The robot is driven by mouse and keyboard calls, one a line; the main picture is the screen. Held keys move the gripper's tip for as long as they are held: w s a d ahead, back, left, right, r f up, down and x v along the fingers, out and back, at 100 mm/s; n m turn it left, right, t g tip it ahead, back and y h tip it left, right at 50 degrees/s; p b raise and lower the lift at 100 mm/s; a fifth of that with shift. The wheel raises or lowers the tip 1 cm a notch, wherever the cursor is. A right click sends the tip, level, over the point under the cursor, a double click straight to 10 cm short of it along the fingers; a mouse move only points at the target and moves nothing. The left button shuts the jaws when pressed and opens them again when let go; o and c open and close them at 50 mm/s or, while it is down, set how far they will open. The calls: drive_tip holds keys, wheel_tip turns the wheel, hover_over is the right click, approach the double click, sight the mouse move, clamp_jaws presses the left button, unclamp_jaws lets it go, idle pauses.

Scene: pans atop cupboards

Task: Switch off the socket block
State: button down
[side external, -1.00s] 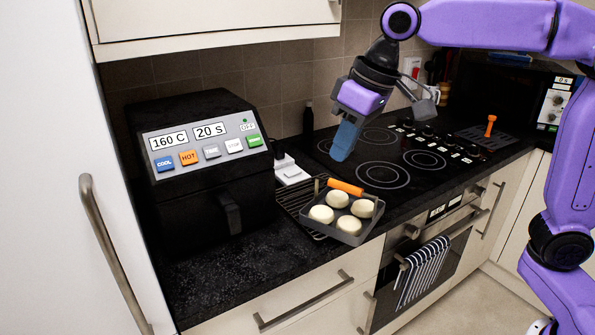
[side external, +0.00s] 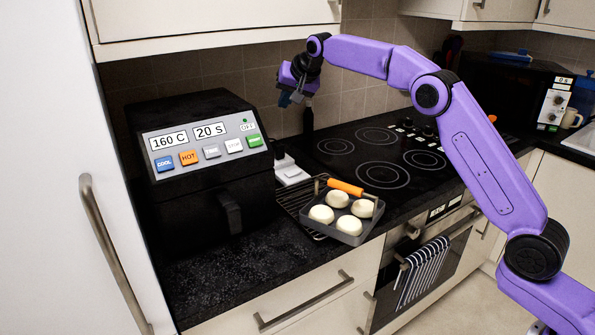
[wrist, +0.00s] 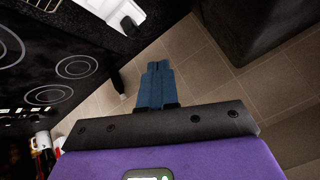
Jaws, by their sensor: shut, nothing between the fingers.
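The socket block (side external: 290,172) is a small white block on the dark worktop, between the air fryer and the hob in the side view. A white block with a dark part, which looks like the same one, shows at the top of the wrist view (wrist: 117,14). I cannot read its switch state. My gripper (side external: 285,101) is high above and behind the block, near the tiled wall and beside the air fryer's upper right. Its blue fingers are together and empty in the wrist view (wrist: 157,66), apart from the block.
The black air fryer (side external: 205,165) stands left of the block. A pan with several pale round pieces (side external: 337,226) and an orange handle sits on a rack in front. A dark bottle (side external: 308,118) stands behind. The hob (side external: 400,165) is clear; a cupboard (side external: 215,20) hangs above.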

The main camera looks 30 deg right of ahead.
drive_tip(key=m+h, duration=0.1)
drive_tip(key=m, duration=0.1)
hover_over(299, 171)
drive_tip(key=a, duration=0.1)
drive_tip(key=f, duration=0.2)
wheel_tip(299, 171, down, 11)
drive_tip(key=t, duration=0.1)
drive_tip(key=shift+a, duration=0.15)
drive_tip(key=shift+d+f, duration=0.2)
drive_tip(key=shift+f, duration=1.2)
drive_tip(key=shift+d+f, duration=0.15)
drive_tip(key=shift+f, duration=1.3)
drive_tip(key=shift+d+f, duration=0.2)
drive_tip(key=shift+f, duration=1.2)
drive_tip(key=shift+f, duration=0.1)
drive_tip(key=shift+f, duration=0.35)
drive_tip(key=shift+f, duration=0.3)
drive_tip(key=shift+r, duration=0.2)
